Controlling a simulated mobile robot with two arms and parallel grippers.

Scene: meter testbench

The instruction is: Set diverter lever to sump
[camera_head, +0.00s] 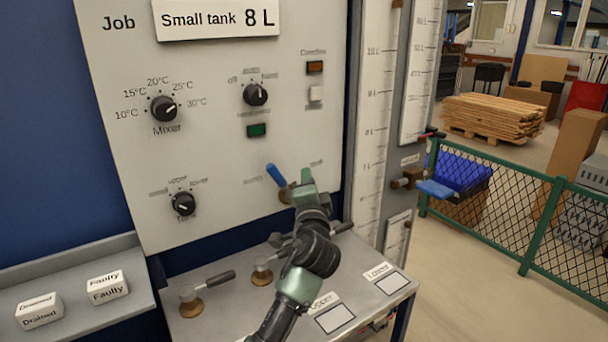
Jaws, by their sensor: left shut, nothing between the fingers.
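A lever with a blue handle (276,175) sits low on the white panel, tilted up and to the left from its pivot. I take it to be the diverter lever. Small labels stand on both sides of it, too small to read. My left gripper (303,183) is shut and empty, just right of the blue handle and in front of the panel. It partly hides the lever's pivot; I cannot tell whether it touches the lever. My right gripper is not in view.
Below, a grey bench (225,310) carries valves with dark handles, one at the left (205,288). Another blue-handled valve (433,189) juts out at right. Knobs such as the mixer knob (163,109) stick out of the panel. Faulty and Drained blocks lie on the left shelf (75,292).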

